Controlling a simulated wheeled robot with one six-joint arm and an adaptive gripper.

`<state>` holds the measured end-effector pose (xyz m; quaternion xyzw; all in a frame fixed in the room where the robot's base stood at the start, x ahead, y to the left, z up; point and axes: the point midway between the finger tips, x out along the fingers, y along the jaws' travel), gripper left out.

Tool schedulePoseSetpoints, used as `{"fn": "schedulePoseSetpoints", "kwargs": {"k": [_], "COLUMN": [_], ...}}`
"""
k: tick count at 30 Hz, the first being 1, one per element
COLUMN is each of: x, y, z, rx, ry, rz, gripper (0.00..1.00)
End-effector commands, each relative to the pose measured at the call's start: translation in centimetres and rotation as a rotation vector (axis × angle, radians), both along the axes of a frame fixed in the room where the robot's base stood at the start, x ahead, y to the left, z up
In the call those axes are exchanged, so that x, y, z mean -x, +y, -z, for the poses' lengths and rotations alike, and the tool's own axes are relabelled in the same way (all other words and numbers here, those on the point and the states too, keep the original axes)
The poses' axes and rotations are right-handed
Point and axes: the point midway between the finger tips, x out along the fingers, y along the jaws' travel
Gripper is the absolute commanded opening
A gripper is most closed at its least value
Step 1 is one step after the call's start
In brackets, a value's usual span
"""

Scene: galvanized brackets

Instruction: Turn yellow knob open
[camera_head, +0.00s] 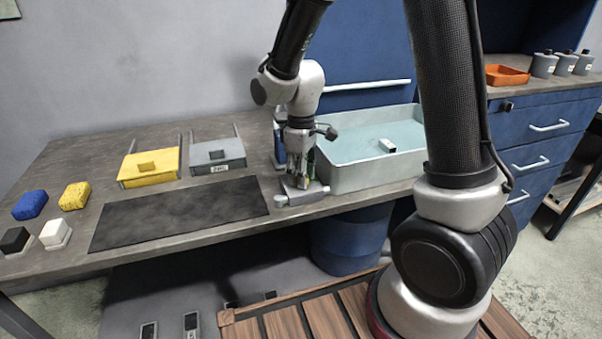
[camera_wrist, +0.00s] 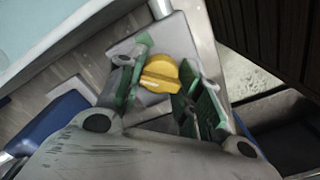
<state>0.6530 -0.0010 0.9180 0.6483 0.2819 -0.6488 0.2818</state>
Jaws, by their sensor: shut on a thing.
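The yellow knob (camera_wrist: 162,72) shows in the wrist view on a grey base (camera_wrist: 187,38). My gripper (camera_wrist: 166,74) is shut on the knob, with its green-padded fingers on either side of it. In the head view, my gripper (camera_head: 302,176) points down at the grey base (camera_head: 304,195) at the counter's front edge, and it hides the knob there. The knob's exact turn angle is hard to tell.
A pale blue basin (camera_head: 350,178) stands close to the right of my gripper, with a small block in it. A black mat (camera_head: 180,213) lies to the left. Yellow (camera_head: 133,177) and grey (camera_head: 217,160) boxes stand behind the mat. Sponges lie at far left.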

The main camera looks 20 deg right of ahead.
Motion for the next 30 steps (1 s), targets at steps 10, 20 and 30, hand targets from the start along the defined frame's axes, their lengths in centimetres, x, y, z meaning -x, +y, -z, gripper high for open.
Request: {"fn": "schedulePoseSetpoints", "kwargs": {"k": [10, 20, 30], "x": [-0.08, -0.1, -0.11], "y": [0.02, 0.02, 0.02], "z": [-0.07, -0.07, -0.08], "rx": [-0.001, -0.001, -0.001], "ry": [-0.002, -0.003, -0.003], "rz": [0.324, 0.607, 0.784], "gripper": [0.11, 0.11, 0.11]}}
